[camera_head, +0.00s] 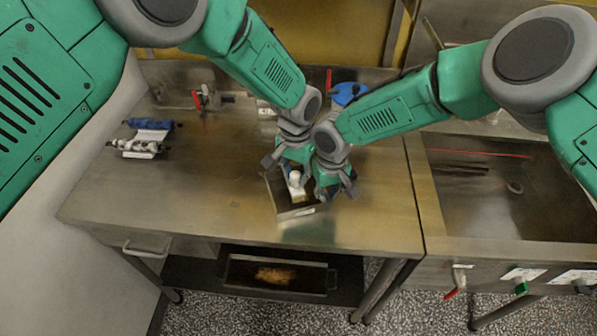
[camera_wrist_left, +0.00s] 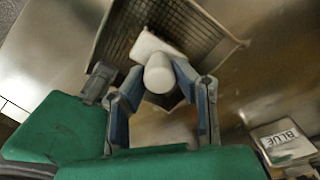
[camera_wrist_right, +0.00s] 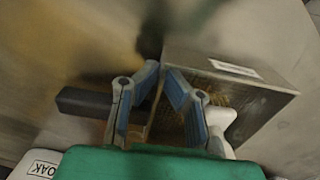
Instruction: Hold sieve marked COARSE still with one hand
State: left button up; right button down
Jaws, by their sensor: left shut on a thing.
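A shallow metal sieve (camera_head: 297,213) with dark mesh lies on the steel bench; its near wall carries a label too small to read. It shows in the left wrist view (camera_wrist_left: 105,45) and the right wrist view (camera_wrist_right: 262,102). My left gripper (camera_head: 284,163) is shut on a white knob-handled tool (camera_wrist_left: 158,75), with its pale block over the mesh. The tool also shows in the head view (camera_head: 296,183). My right gripper (camera_head: 336,188) is at the sieve's edge, its fingertips a narrow gap apart near the wall (camera_wrist_right: 162,82). Contact there is unclear.
Blue and white rollers (camera_head: 150,126) lie at the bench's left. A red-handled fitting (camera_head: 198,99) and a blue round object (camera_head: 348,93) stand at the back. A sunken basin (camera_head: 500,205) is on the right. A tray (camera_head: 240,272) sits below. The bench's left middle is clear.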

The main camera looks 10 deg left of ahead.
pick_arm(q)
jog(key=shift+s+a+r, duration=0.1)
jog(key=shift+s+a, duration=0.15)
jog(key=shift+a, duration=0.35)
jog(key=shift+s+a+r, duration=0.1)
jog(key=shift+s+a, duration=0.1)
jog(key=shift+a, duration=0.35)
jog(key=shift+r, duration=3)
jog(key=shift+f, duration=2.9)
jog(key=shift+f, duration=0.3)
